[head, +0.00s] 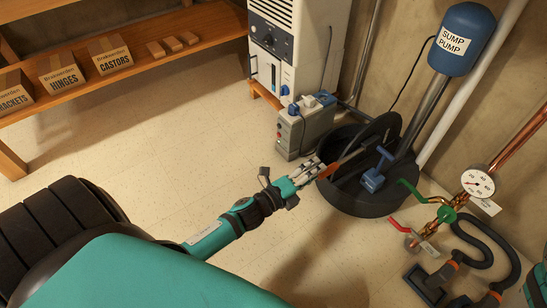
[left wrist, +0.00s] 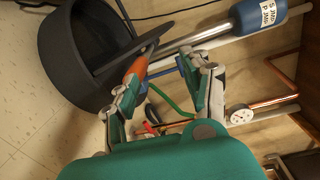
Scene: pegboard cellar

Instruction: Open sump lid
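The black round sump basin (head: 362,202) stands on the floor right of centre in the head view; it also shows at upper left in the left wrist view (left wrist: 72,75). Its dark disc-shaped lid (head: 384,127) is raised and tilted over the opening, also seen in the left wrist view (left wrist: 140,40). An orange grip-like piece (head: 329,171) lies along the lid's near edge, and it shows in the left wrist view (left wrist: 138,65). My left gripper (head: 316,170) has its fingers apart (left wrist: 160,70), with one fingertip close to the orange piece; contact is unclear. My right gripper is out of view.
A blue sump pump (head: 462,40) on a grey pipe rises behind the basin. A grey box (head: 305,130) and white cabinet are behind left. A gauge (head: 478,183), valves and hoses are right.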

